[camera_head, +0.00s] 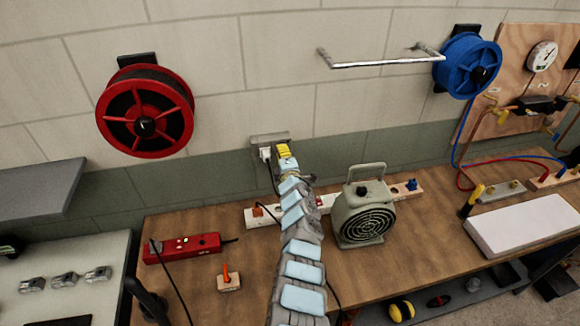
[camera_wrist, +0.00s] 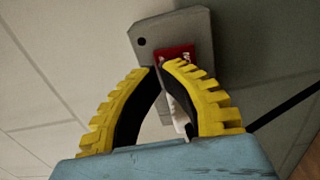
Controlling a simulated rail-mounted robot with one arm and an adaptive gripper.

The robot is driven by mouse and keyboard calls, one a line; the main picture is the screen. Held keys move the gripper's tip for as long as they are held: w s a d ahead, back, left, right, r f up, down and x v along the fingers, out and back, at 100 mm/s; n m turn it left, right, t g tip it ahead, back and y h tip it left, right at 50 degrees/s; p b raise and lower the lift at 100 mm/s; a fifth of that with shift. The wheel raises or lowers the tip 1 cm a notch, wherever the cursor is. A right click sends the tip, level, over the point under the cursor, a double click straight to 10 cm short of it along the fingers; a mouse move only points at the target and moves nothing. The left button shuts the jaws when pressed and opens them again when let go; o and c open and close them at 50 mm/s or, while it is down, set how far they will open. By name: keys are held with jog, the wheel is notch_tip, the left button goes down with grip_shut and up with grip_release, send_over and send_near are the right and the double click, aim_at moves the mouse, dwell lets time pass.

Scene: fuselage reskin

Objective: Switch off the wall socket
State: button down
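The wall socket (camera_head: 262,138) is a grey plate low on the wall behind the bench, partly hidden by my arm. A white plug (camera_head: 265,153) with a dark cord sits at its left part. In the wrist view, the grey socket plate (camera_wrist: 192,24) carries a red switch (camera_wrist: 176,52) with white lettering. My gripper (camera_wrist: 158,67) has yellow ribbed fingers bowed together at the tips, with nothing seen held. The tips overlap the lower left of the red switch; I cannot tell whether they touch it. A white part (camera_wrist: 178,110) shows behind the fingers. My gripper (camera_head: 284,150) also shows at the socket in the head view.
A grey fan heater (camera_head: 364,212) and a white power strip (camera_head: 262,215) stand near my arm on the wooden bench. A red power strip (camera_head: 183,246) lies to the left. Red (camera_head: 145,112) and blue (camera_head: 467,66) reels and a metal rail (camera_head: 380,60) are on the wall.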

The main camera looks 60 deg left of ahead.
jog(key=shift+s+d+r+p, duration=0.25)
jog(key=shift+d+p, duration=0.4)
jog(key=shift+p, duration=0.45)
jog(key=shift+s+d+r+p, duration=0.2)
jog(key=shift+d+p, duration=0.4)
jog(key=shift+p, duration=0.45)
jog(key=p+v, duration=0.7)
jog(key=v, duration=0.3)
jog(key=shift+r, duration=0.35)
